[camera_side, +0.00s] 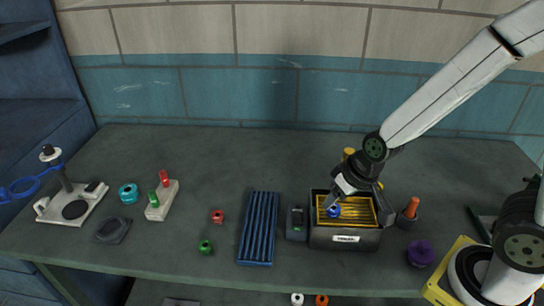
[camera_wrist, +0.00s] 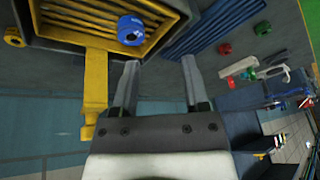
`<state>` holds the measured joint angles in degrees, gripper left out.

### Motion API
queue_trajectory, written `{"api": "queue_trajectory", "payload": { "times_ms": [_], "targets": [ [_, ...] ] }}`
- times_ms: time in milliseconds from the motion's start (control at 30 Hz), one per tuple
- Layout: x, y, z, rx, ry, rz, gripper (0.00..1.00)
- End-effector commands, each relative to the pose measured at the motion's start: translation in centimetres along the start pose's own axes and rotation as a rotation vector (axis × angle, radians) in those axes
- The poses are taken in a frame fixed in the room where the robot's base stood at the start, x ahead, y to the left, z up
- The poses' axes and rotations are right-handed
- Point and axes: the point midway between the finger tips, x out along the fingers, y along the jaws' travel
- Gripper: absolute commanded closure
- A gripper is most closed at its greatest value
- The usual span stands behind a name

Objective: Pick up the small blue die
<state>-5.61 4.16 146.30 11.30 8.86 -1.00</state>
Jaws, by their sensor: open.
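The small blue die (camera_side: 334,211) sits in a black box (camera_side: 345,240) with a yellow ribbed inside. It has rounded edges and pale marks. In the wrist view the die (camera_wrist: 131,28) lies on the yellow ribs, ahead of and slightly left of my fingertips. My gripper (camera_wrist: 160,63) is open, with nothing between its two fingers. In the side view my gripper (camera_side: 341,194) is over the box, close to the die. My gripper partly hides the back of the box there.
A blue ribbed tray (camera_side: 258,228) and a small dark device (camera_side: 296,223) stand left of the box. An orange-topped item (camera_side: 411,208) and a purple knobbed piece (camera_side: 421,253) stand to its right. A yellow post (camera_wrist: 95,95) stands beside my fingers.

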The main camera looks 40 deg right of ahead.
Motion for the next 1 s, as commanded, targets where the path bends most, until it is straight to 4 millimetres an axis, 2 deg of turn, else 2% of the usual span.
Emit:
{"api": "queue_trajectory", "payload": {
  "times_ms": [200,400,700,1000],
  "targets": [
    [2.3,-3.5,-1.4,0.118,0.148,-0.028,0.42],
    [4.0,-5.1,-1.7,0.245,0.283,0.019,0.42],
    [5.3,-4.9,-0.6,0.390,0.463,0.178,0.42],
    [4.9,-3.3,1.7,0.452,0.641,0.383,0.42]
  ]
}}
